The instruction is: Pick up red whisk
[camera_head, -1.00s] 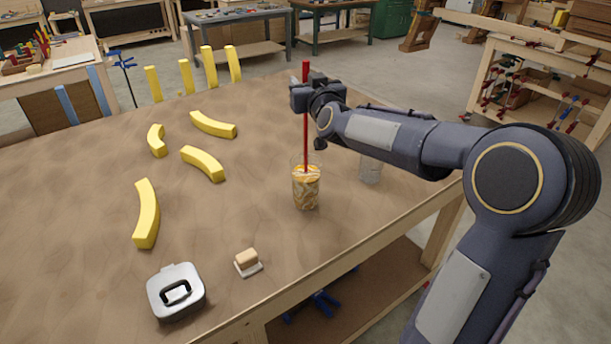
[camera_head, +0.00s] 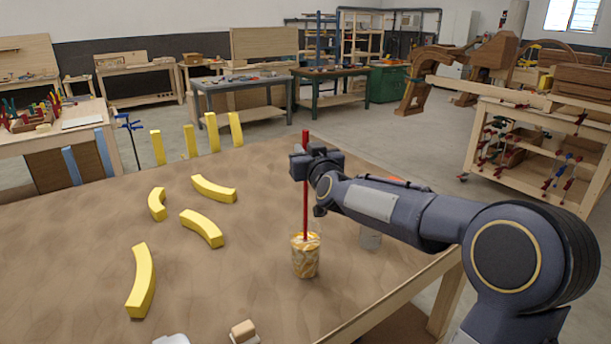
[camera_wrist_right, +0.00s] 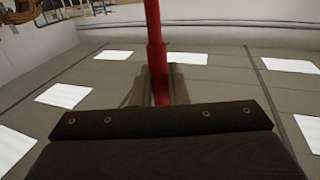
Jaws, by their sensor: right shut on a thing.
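A red stick (camera_head: 305,215), the handle of the red whisk, stands upright with its lower end in a clear cup (camera_head: 305,262) that has orange and white contents. The whisk's head is not seen apart from the cup's contents. My right gripper (camera_head: 304,165) is shut on the upper part of the red handle, above the cup. In the right wrist view the red handle (camera_wrist_right: 155,50) runs upright between the fingers. My left gripper is not in view.
A small wooden block (camera_head: 243,331) is near the front.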

